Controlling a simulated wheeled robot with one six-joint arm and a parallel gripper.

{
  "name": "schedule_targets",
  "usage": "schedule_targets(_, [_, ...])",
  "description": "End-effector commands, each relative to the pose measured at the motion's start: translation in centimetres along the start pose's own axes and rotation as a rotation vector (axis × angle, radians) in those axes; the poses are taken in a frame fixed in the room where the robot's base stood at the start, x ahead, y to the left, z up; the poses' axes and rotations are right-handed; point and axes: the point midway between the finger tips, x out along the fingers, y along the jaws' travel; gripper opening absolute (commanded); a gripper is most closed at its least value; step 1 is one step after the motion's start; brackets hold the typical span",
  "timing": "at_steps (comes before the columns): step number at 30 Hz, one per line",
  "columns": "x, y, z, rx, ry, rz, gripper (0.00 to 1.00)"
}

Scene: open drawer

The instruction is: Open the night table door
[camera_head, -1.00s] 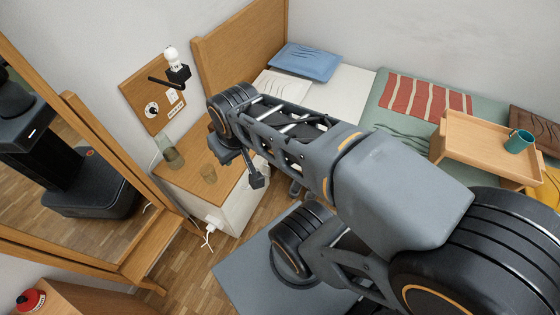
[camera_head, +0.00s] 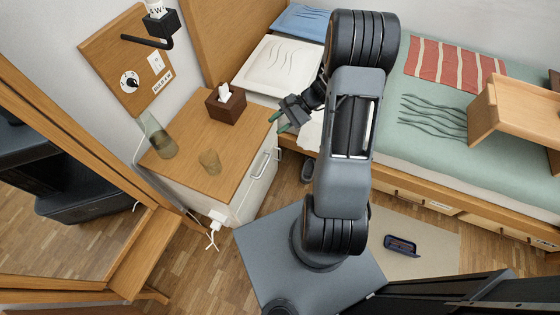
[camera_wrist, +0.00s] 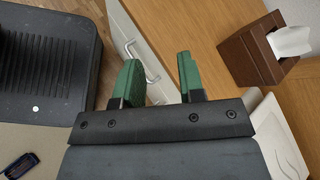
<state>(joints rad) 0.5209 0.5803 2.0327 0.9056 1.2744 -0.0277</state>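The night table (camera_head: 205,182) has a wooden top and a white body, with its front facing right. Metal handles (camera_head: 264,163) show on that front, and the front looks closed. In the wrist view, part of the white front (camera_wrist: 122,25) shows with metal handles (camera_wrist: 131,48) beyond and between the fingers. My gripper (camera_head: 283,122) is near the table's far right corner, above the front edge and apart from the handles. Its green fingers (camera_wrist: 160,78) are spread with nothing held between them. The lower front is partly out of sight.
A bed (camera_head: 425,130) stands behind and right of my arm. A mirror (camera_head: 75,150) is at left. A dark case (camera_head: 401,246) lies on the beige rug (camera_head: 430,230).

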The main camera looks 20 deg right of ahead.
Motion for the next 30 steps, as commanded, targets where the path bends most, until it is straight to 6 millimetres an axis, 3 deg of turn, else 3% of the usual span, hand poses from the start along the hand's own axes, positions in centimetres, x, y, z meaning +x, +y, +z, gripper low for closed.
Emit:
schedule_targets(1, [1.9, 2.1, -5.0, 0.101, -0.050, -0.095, 0.36])
schedule_targets(3, [3.0, 3.7, -9.7, 0.216, -0.107, -0.232, 0.36])
schedule_targets(9, [6.0, 9.5, -21.3, 0.484, -0.221, -0.603, 0.36])
schedule_targets(12, [7.2, 12.6, -25.6, 0.580, -0.253, -0.757, 0.36])
schedule_targets(16, [8.6, 15.9, -29.5, 0.668, -0.274, -0.908, 0.36])
schedule_targets(21, [9.6, 18.4, -32.1, 0.730, -0.284, -1.022, 0.36])
schedule_targets(26, [10.4, 18.2, -32.9, 0.746, -0.287, -1.055, 0.36])
schedule_targets(30, [11.6, 16.3, -33.2, 0.746, -0.288, -1.054, 0.36])
